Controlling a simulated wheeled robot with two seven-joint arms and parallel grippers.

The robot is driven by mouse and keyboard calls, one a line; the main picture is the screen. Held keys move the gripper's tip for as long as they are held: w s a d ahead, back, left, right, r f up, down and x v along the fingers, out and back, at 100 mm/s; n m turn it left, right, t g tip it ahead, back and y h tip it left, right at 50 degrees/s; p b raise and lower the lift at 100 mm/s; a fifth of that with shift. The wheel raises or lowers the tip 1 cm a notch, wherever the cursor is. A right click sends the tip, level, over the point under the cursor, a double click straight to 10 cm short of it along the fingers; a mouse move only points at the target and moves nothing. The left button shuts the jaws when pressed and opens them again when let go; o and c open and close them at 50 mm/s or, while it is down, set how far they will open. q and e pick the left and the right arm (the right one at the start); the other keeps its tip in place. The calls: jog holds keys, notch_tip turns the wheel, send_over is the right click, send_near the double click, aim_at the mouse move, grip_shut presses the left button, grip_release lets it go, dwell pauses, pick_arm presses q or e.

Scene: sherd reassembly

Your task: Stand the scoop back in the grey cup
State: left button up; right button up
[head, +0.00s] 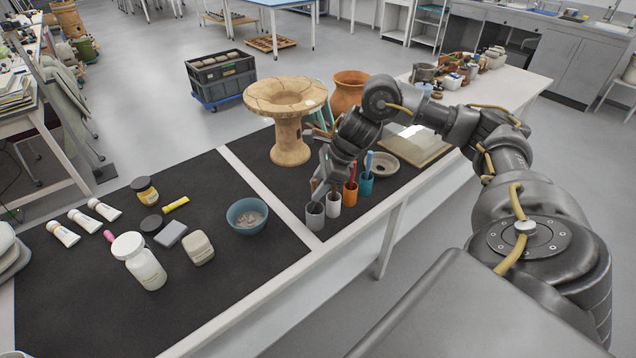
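The grey cup (314,217) stands upright at the front edge of the dark mat, at the near end of a row of small cups. My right gripper (321,188) points down right over the grey cup, with its fingertips close to the rim. Whether its fingers are open or shut is too small to tell. A thin brownish piece shows beside the fingers above the grey cup; I cannot tell if it is the scoop or whether it is held. No scoop shows clearly elsewhere. My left gripper is out of view.
A white cup (333,206), an orange cup (350,195) and a teal cup (365,184) stand close beside the grey cup. A tan pedestal vessel (289,128) stands behind. A blue bowl (246,222) and a white bottle (147,270) are to the left.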

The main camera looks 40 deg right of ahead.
jog(key=v, duration=1)
jog(key=shift+s+r+p, duration=0.2)
jog(key=shift+r+p, duration=0.15)
dwell(0.6)
